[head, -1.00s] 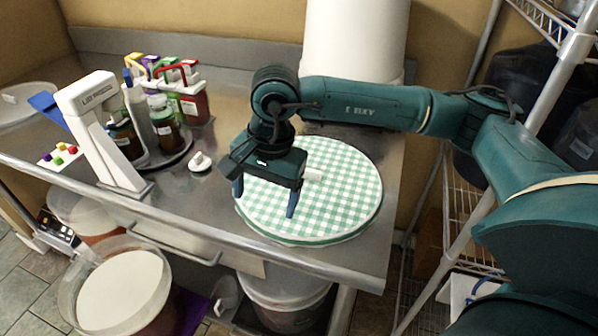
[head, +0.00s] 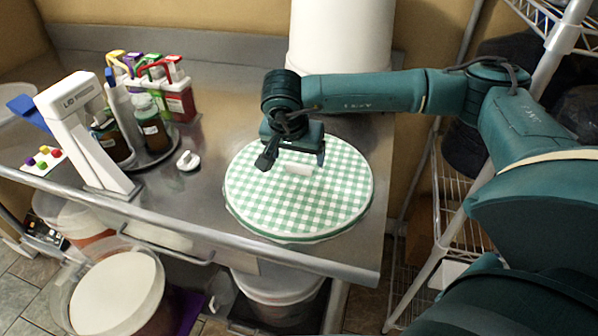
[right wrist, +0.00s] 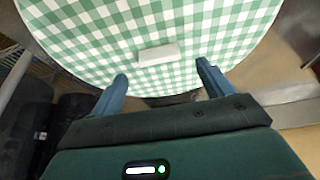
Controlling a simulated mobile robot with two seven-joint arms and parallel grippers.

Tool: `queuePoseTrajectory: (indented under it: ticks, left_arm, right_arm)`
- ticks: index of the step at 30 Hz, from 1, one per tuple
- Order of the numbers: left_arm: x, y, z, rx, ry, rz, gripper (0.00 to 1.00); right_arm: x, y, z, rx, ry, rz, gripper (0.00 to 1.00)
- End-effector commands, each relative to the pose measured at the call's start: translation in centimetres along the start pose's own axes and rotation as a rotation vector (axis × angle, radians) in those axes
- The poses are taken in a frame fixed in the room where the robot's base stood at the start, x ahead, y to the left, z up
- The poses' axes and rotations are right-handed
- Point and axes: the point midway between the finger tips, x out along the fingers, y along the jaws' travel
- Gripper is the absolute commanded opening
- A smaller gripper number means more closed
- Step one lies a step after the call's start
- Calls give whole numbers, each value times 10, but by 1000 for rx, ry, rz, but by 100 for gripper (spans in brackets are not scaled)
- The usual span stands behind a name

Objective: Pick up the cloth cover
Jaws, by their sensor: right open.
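The cloth cover (head: 297,203) is a round green-and-white checked disc lying flat on the metal bench. A small white block-like handle (head: 298,169) stands on its top; it also shows in the right wrist view (right wrist: 158,55). My right gripper (head: 291,162) is over the far part of the cover, by the handle. In the right wrist view its two blue fingers (right wrist: 163,80) are spread apart, with nothing between them, and the handle lies just beyond the tips, centred between them. Whether the fingers touch the cloth cannot be told. My left gripper is not in view.
The metal bench (head: 205,205) has a white stand (head: 85,130), a round tray of bottles (head: 160,155) and a small white item (head: 188,160) left of the cover. A tall white container (head: 345,40) stands behind. Wire shelving is at right; buckets (head: 115,295) are below.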

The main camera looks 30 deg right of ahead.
Motion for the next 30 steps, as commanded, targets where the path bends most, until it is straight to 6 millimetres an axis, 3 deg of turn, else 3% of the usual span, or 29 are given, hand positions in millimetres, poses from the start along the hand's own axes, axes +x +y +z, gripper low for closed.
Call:
queuePoseTrajectory:
  ticks: [7, 16, 30]
  left_arm:
    - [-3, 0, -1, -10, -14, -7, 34]
    - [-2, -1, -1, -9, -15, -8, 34]
    - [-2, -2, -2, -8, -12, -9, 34]
  right_arm:
    - [34, 0, 5, 1, -2, 3, 80]
    - [40, 0, 5, 1, -1, 1, 80]
    - [39, 0, 5, 1, -1, 1, 42]
